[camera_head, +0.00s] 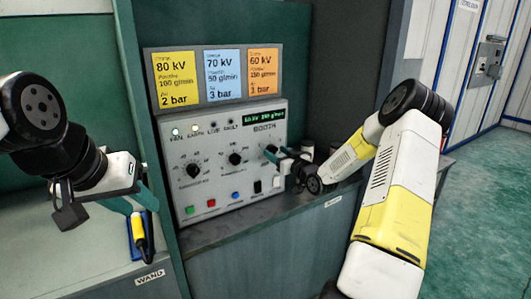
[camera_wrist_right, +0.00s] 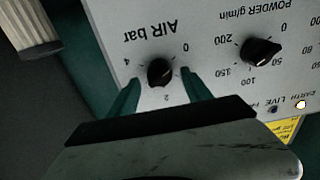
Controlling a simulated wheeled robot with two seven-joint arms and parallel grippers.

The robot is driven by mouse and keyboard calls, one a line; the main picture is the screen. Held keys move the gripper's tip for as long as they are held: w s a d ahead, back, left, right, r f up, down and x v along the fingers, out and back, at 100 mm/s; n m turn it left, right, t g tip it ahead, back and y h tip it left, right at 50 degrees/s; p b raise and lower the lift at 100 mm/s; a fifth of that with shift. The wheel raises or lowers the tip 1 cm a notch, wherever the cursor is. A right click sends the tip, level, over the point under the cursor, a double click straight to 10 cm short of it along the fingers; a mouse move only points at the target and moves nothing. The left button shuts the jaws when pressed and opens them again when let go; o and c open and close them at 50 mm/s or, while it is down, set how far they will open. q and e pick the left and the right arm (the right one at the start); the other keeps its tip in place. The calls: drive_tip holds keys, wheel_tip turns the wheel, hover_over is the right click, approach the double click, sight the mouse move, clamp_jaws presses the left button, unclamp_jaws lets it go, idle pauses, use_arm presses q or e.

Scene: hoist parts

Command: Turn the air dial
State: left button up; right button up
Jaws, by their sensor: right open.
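The air dial (camera_wrist_right: 160,72) is a black knob on the pale panel under "AIR bar", upside down in the right wrist view, with marks including 0, 2 and 4. My right gripper (camera_wrist_right: 160,90) is open, one teal finger on each side of the knob; contact cannot be told. In the head view my right gripper (camera_head: 280,155) is at the right side of the control box (camera_head: 225,185) and covers most of that dial. My left gripper (camera_head: 133,200) is at the left, above a yellow-handled wand (camera_head: 138,230); whether it grips it is unclear.
A further dial (camera_head: 192,170) is on the box's left. Coloured buttons (camera_head: 211,203) run below. Yellow, blue and orange cards (camera_head: 222,77) hang above. The box stands on a grey shelf (camera_head: 215,238).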

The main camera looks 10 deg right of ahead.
drive_tip(key=shift+w+a, duration=0.2)
drive_tip(key=shift+w, duration=0.35)
drive_tip(key=shift+c, duration=0.2)
clamp_jaws()
drive_tip(key=shift+m, duration=0.4)
drive_tip(key=m, duration=0.4)
drive_tip(key=shift+d+m, duration=0.1)
drive_tip(key=shift+m, duration=0.2)
drive_tip(key=m, duration=0.6)
drive_tip(key=shift+d+f, duration=0.1)
drive_tip(key=shift+f, duration=0.05)
drive_tip(key=shift+m, duration=0.3)
